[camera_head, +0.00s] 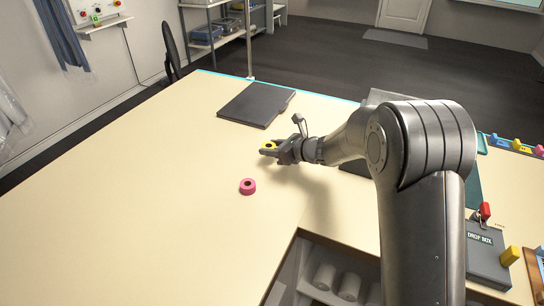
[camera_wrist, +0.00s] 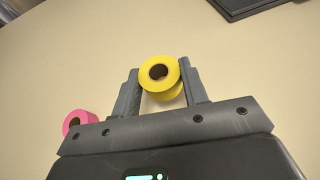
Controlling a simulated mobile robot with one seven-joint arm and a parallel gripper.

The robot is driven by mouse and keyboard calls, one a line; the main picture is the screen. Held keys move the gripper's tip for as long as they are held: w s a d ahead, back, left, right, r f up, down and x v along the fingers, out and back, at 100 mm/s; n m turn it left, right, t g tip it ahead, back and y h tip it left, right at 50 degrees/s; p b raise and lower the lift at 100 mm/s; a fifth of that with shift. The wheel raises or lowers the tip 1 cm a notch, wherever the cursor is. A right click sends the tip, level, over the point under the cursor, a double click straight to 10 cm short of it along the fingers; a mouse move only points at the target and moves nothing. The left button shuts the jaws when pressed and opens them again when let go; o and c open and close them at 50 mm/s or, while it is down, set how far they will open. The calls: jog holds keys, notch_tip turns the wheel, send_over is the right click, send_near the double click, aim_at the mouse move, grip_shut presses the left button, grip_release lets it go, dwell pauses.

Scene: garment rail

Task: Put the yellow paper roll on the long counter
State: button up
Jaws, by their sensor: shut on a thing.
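The yellow paper roll (camera_wrist: 174,71) is between the two fingers of my gripper (camera_wrist: 160,88) in the wrist view, with its round end and dark core showing. My gripper is shut on it. In the head view the yellow roll (camera_head: 269,146) shows at the tip of my gripper (camera_head: 272,150), partly hidden by the fingers. It is over the long cream counter (camera_head: 150,170); I cannot tell whether it touches the top.
A pink roll (camera_head: 248,186) stands on the counter near my gripper. A dark flat board (camera_head: 256,104) lies beyond it. A grey drop box (camera_head: 487,252) is at the right. The counter's left part is clear.

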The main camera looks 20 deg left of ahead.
aim_at(272, 162)
jog(key=shift+f, duration=1.8)
jog(key=shift+f, duration=0.1)
jog(key=o, duration=1)
jog(key=shift+c, duration=0.2)
jog(key=v, duration=1.2)
